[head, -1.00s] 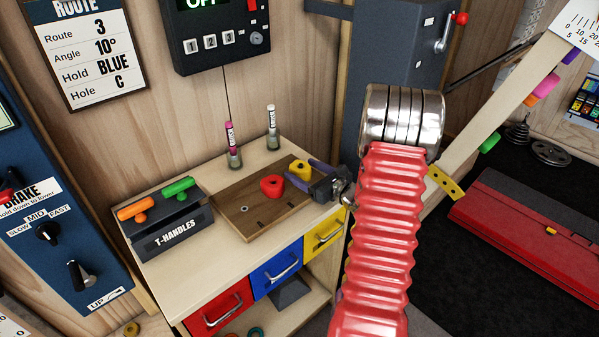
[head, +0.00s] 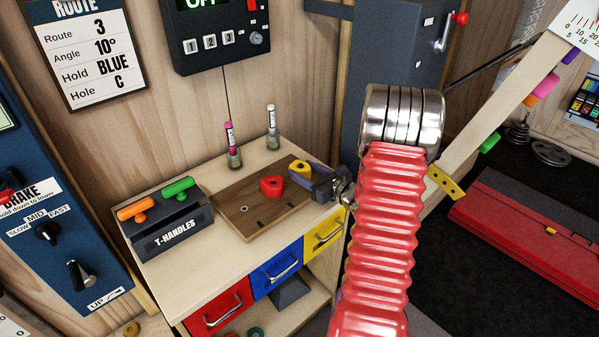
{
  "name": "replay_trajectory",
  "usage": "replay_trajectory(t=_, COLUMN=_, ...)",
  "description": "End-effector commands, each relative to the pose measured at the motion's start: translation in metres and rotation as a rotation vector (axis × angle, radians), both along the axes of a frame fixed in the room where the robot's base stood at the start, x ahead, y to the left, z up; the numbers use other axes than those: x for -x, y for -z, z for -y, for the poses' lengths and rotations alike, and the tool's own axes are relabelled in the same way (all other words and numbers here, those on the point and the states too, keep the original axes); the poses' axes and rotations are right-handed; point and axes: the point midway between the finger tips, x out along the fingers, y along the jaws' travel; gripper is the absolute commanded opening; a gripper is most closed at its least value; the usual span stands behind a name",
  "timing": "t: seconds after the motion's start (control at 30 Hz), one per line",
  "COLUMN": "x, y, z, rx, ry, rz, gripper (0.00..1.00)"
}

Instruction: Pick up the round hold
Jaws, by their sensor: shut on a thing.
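My gripper (head: 306,176) is at the right end of the brown wooden board (head: 235,212). Its bluish-purple fingers are shut on a yellow hold (head: 298,167), a small rounded piece with a dark hole. The fingers hide part of it. I cannot tell whether it still touches the board. A red hold (head: 271,186), also with a dark hole, sits on the board just left of the fingers. I cannot tell for sure from shape which of the two is the round hold.
A T-handles rack (head: 168,233) with orange and green handles stands left of the board. Red, blue and yellow drawers (head: 277,268) are below. The board's front left is clear.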

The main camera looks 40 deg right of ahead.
Motion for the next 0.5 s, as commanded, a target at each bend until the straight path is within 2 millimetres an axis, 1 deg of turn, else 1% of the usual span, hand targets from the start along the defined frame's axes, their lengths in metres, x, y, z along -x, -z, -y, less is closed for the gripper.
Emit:
replay_trajectory(t=0.27, x=0.0, y=-0.004, z=0.0, rx=0.001, ry=0.0, rz=0.001, gripper=0.21)
replay_trajectory(t=0.37, x=0.0, y=-0.01, z=0.0, rx=0.002, ry=0.0, rz=0.002, gripper=0.21)
replay_trajectory(t=0.5, x=0.0, y=-0.025, z=0.0, rx=0.003, ry=0.001, rz=0.002, gripper=0.21)
